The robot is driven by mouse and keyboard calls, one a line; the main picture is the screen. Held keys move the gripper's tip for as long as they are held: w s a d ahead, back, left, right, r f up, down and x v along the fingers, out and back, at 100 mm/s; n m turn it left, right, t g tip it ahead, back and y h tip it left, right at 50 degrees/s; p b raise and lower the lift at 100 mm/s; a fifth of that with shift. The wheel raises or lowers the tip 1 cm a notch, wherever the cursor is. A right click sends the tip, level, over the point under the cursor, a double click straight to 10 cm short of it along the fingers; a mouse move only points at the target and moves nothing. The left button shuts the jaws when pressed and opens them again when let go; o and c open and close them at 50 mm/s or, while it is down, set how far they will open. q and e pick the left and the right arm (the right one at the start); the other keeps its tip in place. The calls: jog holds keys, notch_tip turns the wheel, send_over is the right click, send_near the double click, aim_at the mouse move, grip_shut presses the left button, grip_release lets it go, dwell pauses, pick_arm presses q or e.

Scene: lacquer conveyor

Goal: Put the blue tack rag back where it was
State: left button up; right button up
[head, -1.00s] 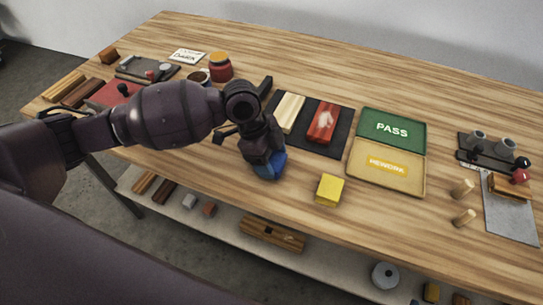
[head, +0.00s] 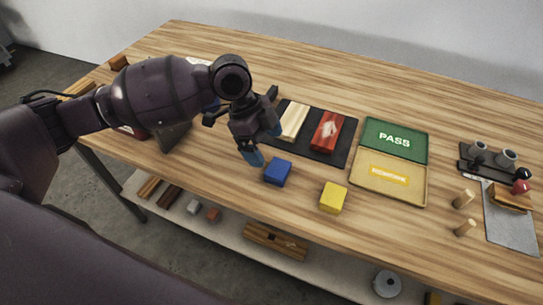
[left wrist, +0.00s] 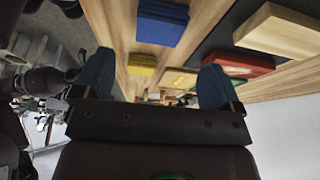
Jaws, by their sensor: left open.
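The blue tack rag (head: 278,172) is a small folded block lying on the bench near its front edge, left of a yellow block (head: 333,197). In the left wrist view the rag (left wrist: 162,22) shows at the top, beyond the fingertips. My left gripper (head: 262,142) is open and empty, just up and left of the rag in the head view and apart from it. Its two blue fingertips stand wide apart in the left wrist view (left wrist: 156,80), with nothing between them. My right gripper is not in view.
Behind the rag a dark mat (head: 342,154) holds a pale wood piece (head: 294,122) and a red piece (head: 327,130). To the right are a green PASS tray (head: 396,139), a yellow tray (head: 376,193) and pegs (head: 464,198). My arm hides the bench's left part.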

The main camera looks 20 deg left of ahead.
pick_arm(q)
jog(key=shift+v, duration=2.25)
